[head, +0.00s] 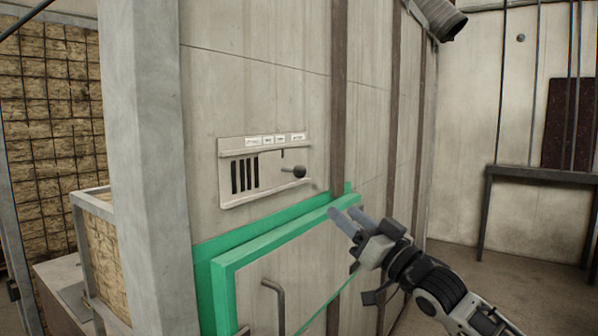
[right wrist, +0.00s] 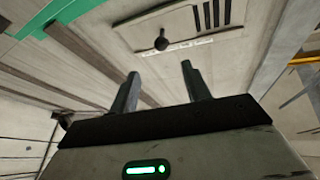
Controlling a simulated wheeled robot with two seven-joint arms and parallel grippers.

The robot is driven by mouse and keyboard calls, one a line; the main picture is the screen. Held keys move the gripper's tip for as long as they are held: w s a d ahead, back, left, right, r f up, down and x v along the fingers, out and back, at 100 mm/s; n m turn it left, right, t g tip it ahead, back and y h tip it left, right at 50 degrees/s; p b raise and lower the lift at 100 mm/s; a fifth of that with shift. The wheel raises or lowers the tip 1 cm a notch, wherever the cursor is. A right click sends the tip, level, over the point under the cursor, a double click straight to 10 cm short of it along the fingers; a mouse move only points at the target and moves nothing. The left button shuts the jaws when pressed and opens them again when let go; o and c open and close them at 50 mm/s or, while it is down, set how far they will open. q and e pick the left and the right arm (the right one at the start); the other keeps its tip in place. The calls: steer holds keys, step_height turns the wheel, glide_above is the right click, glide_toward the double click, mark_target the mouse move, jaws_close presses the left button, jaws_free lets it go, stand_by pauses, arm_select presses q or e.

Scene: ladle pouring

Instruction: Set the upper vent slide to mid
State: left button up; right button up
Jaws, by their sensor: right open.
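The upper vent slide is a pale plate (head: 268,178) in a frame on the wall panel, with a dark round knob (head: 299,171) on a short stem at its right. Several dark vent slots show open at its left, under a row of small white labels (head: 275,139). In the right wrist view the knob (right wrist: 161,43) is ahead of the fingers, with the slots (right wrist: 215,13) beyond it. My right gripper (head: 346,220) is open and empty, below and to the right of the knob, apart from it. My left gripper is not in view.
A green-framed door (head: 285,245) with a bar handle (head: 275,300) is below the vent. A grey post (head: 150,150) stands at the left. A dark vertical strip (head: 338,95) runs right of the vent. A table (head: 540,173) stands at the far right.

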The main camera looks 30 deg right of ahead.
mark_target(304, 175)
steer(key=p+x, duration=0.1)
steer(key=x, duration=0.4)
steer(key=p+x, duration=0.2)
steer(key=x, duration=0.3)
steer(key=p+x, duration=0.1)
steer(key=x, duration=0.4)
steer(key=shift+r, duration=0.35)
steer(key=shift+w, duration=0.35)
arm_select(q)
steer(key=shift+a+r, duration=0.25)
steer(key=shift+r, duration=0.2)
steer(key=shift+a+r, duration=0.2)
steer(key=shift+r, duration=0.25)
